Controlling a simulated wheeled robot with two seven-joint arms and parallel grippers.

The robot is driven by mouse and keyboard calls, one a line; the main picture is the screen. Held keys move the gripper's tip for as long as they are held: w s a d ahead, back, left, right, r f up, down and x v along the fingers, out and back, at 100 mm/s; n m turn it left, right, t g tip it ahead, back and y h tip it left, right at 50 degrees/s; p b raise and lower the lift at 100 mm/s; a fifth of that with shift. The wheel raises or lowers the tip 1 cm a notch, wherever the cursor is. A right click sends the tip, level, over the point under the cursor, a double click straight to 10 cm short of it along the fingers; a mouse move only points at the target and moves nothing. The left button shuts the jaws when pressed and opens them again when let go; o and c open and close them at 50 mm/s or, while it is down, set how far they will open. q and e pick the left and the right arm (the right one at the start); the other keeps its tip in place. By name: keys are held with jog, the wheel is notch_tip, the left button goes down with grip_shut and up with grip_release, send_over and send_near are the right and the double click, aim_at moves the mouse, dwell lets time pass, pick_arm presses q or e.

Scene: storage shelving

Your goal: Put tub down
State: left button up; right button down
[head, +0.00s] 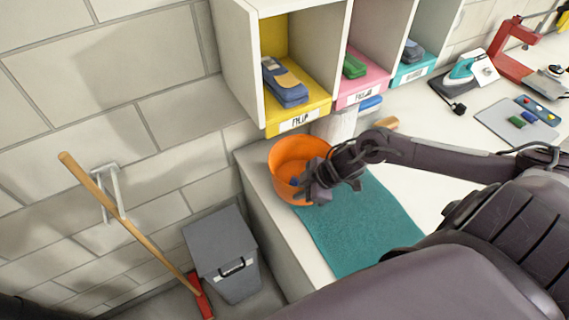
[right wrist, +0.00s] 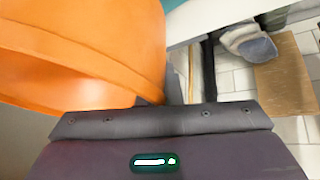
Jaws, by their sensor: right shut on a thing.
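An orange tub (head: 290,152) is at the left end of the white counter, at the far edge of the teal mat (head: 355,230). My right gripper (head: 308,186) is shut on the near side of the tub. The tub looks roughly upright; whether its base touches the counter I cannot tell. Something small and blue shows at the gripper by the tub's rim. In the right wrist view the orange tub (right wrist: 90,45) fills the upper left, close to the gripper. My left gripper is not in view.
Open cubbies with yellow (head: 297,118), pink and teal bins stand behind the tub. A grey lidded bin (head: 222,250) and a red-headed broom (head: 130,220) are on the floor to the left. An iron (head: 466,68), a grey board (head: 515,122) and a red stand (head: 515,52) lie right.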

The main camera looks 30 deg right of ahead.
aim_at(274, 167)
jog(key=w+b, duration=0.2)
jog(key=w, duration=0.1)
jog(key=w+b, duration=0.2)
jog(key=w, duration=0.2)
jog(key=w+b, duration=0.2)
jog(key=w, duration=0.1)
jog(key=shift+w+d+f, duration=0.25)
jog(key=shift+w+d, duration=0.05)
jog(key=shift+w, duration=0.6)
notch_tip(274, 167, down, 3)
jog(key=b, duration=0.4)
jog(key=shift+f, duration=0.2)
jog(key=shift+r, duration=0.1)
jog(key=c, duration=1.6)
grip_release()
jog(key=b+v, duration=0.1)
jog(key=v, duration=0.5)
jog(key=shift+s+d+r+b, duration=0.2)
jog(key=shift+b, duration=0.2)
jog(key=shift+s+d+r, duration=0.1)
jog(key=shift+s+r, duration=0.05)
jog(key=shift+r, duration=0.3)
jog(key=shift+s+f, duration=0.1)
jog(key=shift+s, duration=0.05)
